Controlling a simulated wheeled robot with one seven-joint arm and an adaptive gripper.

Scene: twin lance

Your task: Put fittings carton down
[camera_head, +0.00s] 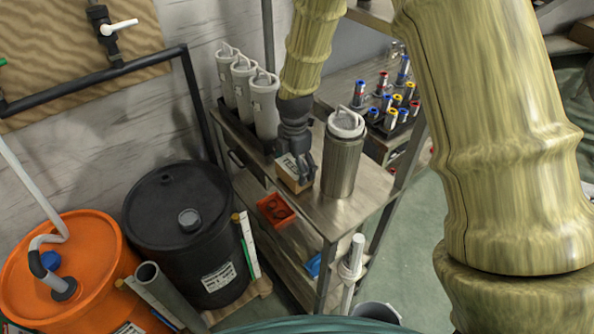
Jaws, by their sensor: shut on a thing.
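The fittings carton (290,181) is a small brown box with dark print on its side, seen in the head view. My gripper (298,172) is shut on it from above, and its dark fingers cover part of the carton's top and right side. The carton is at the steel bench top (341,212), near its front edge. I cannot tell whether its underside touches the surface.
A steel canister (342,160) stands close to the right of the carton. Several white canisters (264,105) stand behind. An orange-red bin (276,209) is below, in front. Black (190,235) and orange (75,270) drums stand at left. Bare bench lies right of the carton.

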